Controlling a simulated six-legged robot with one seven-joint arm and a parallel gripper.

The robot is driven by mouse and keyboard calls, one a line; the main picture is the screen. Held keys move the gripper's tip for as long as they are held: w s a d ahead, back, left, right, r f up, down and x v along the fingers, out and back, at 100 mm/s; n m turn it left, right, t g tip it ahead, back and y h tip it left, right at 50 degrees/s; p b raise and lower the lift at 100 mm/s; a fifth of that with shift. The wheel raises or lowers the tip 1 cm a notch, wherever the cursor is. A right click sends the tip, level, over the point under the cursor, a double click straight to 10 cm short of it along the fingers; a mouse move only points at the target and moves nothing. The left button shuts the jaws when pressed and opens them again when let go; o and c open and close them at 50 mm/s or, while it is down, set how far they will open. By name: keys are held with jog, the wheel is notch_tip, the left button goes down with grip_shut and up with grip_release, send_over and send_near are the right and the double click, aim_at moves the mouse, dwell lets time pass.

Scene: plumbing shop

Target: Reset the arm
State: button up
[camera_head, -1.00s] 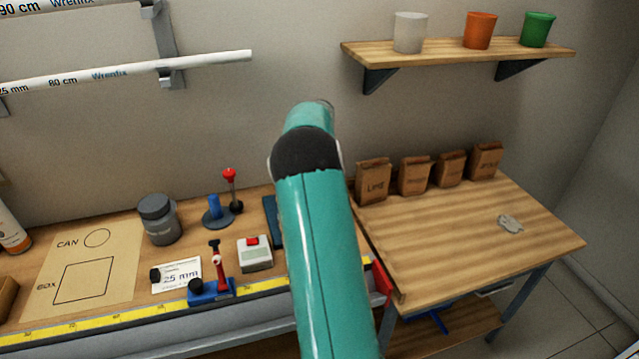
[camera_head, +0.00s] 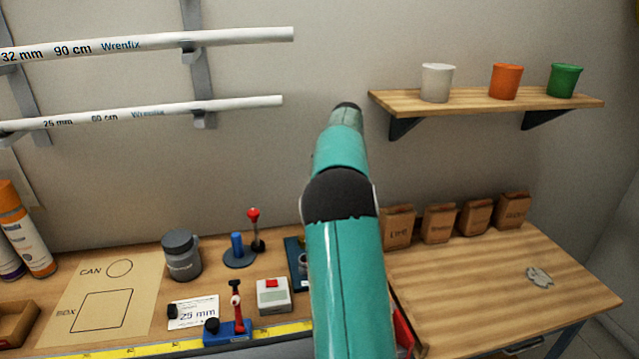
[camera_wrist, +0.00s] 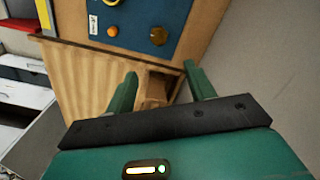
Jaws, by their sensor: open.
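My arm reaches up and away over the workbench in the head view, its far end pointing at the wall beside the shelf. My gripper shows in the wrist view (camera_wrist: 160,82), with its two green fingers apart and nothing between them. Behind the fingers, apart from them, is a brown paper bag (camera_wrist: 155,88). In the head view the gripper's fingers are hidden by my arm.
The workbench holds a grey can (camera_head: 182,256), a blue clamp tool (camera_head: 228,330) and a white box with a red button (camera_head: 273,295). Several paper bags (camera_head: 438,224) stand on the right table (camera_head: 470,290). A shelf (camera_head: 480,101) carries three cups. White pipes (camera_head: 150,43) hang on the wall.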

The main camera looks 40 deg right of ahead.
jog(key=s+a+r+n+t, duration=0.1)
jog(key=s+a+r+n, duration=0.2)
jog(key=a, duration=0.5)
jog(key=s+a+r+n+t, duration=0.15)
jog(key=a+r, duration=0.25)
jog(key=a, duration=0.4)
jog(key=s+a+r+n, duration=0.1)
jog(key=a+r+n, duration=0.25)
jog(key=a, duration=0.55)
jog(key=s+a+f+n+t, duration=0.1)
jog(key=s+a+f+n, duration=0.2)
jog(key=s+a, duration=0.6)
jog(key=s+a+f+n+t, duration=0.2)
jog(key=s+a+f+n, duration=0.1)
jog(key=s+a+n, duration=0.4)
jog(key=s+a, duration=0.2)
jog(key=a, duration=0.1)
jog(key=shift+a, duration=0.35)
